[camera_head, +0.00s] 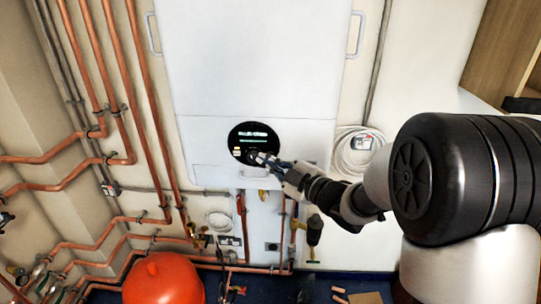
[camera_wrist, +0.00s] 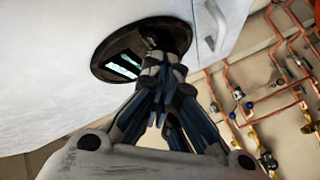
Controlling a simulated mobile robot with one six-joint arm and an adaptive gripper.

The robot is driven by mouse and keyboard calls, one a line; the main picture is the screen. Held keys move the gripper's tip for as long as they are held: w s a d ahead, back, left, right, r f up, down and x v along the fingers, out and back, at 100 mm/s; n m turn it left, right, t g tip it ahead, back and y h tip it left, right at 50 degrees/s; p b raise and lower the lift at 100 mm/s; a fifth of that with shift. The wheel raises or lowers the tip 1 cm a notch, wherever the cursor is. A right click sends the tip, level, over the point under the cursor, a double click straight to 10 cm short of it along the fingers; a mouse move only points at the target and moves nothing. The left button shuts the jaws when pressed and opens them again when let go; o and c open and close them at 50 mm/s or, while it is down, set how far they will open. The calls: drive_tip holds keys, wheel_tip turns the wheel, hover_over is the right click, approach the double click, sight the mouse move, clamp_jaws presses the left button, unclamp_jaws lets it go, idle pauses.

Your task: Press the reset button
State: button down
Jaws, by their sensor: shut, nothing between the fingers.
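The white boiler (camera_head: 255,60) hangs on the wall and has a round black control panel (camera_head: 252,140) low on its front. The panel has a lit display with green text and small light buttons (camera_head: 237,152) at its lower left. My gripper (camera_head: 262,158) is shut and empty, with its tips at the panel's lower right. In the wrist view my gripper (camera_wrist: 162,62) reaches the edge of the black panel (camera_wrist: 112,52), over a dark round part that it mostly hides. I cannot tell whether the tips touch it. No button label is readable.
Copper pipes (camera_head: 107,60) run along the left wall and below the boiler. A red tank (camera_head: 163,280) stands at the bottom left. A coiled white cable (camera_head: 345,150) hangs right of the boiler. A wooden cabinet (camera_head: 500,50) is at the upper right.

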drive_tip(key=shift+w, duration=0.1)
drive_tip(key=shift+w, duration=0.35)
drive_tip(key=shift+w+b, duration=0.3)
drive_tip(key=shift+w, duration=0.05)
idle(0.6)
drive_tip(key=shift+s, duration=0.1)
drive_tip(key=shift+s+b, duration=0.4)
drive_tip(key=shift+s, duration=0.3)
drive_tip(key=s+b, duration=0.1)
drive_tip(key=s, duration=0.4)
drive_tip(key=shift+a+b, duration=0.1)
drive_tip(key=shift+b, duration=0.3)
idle(0.5)
